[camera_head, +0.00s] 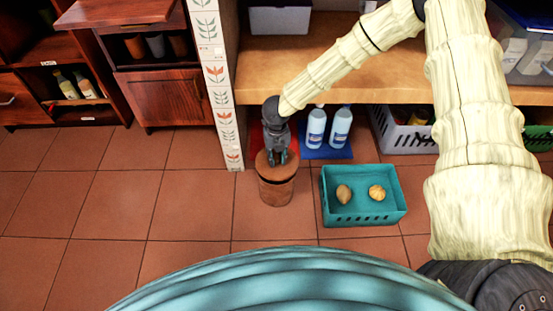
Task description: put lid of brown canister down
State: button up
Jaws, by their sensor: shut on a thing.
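The brown canister (275,190) stands upright on the tiled floor, left of the teal basket. Its round brown lid (264,170) is at the top of it. My gripper (277,160) is dark grey and points down onto the lid from above, its fingers shut on the lid. From this angle I cannot tell whether the lid rests on the canister or is held slightly above it. The gripper hides part of the lid.
A teal basket (390,212) with two small items sits right of the canister. Two blue-white bottles (316,128) stand on a blue mat (338,153) behind. A wooden shelf (400,85) overhangs behind, and a patterned post (218,85) rises at left. Floor at left is clear.

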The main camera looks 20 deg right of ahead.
notch_tip(320, 180, up, 6)
jog(key=shift+r+p, duration=0.1)
jog(key=shift+p, duration=0.95)
notch_tip(320, 180, up, 2)
jog(key=n, duration=0.3)
jog(key=shift+a+r+n, duration=0.1)
jog(key=shift+a+n, duration=0.05)
jog(key=shift+n, duration=0.25)
notch_tip(320, 180, up, 2)
jog(key=n, duration=0.4)
notch_tip(320, 180, up, 7)
jog(key=n, duration=1.3)
send_over(277, 157)
jog(key=s+a, duration=0.1)
jog(key=s+r+n+p, duration=0.3)
jog(key=r+n+p, duration=0.5)
jog(key=r+p, duration=0.7)
jog(key=s+r+n+p, duration=0.3)
jog(key=r+n+p, duration=0.5)
jog(key=r+p, duration=0.7)
jog(key=p, duration=0.5)
jog(key=shift+a, duration=0.35)
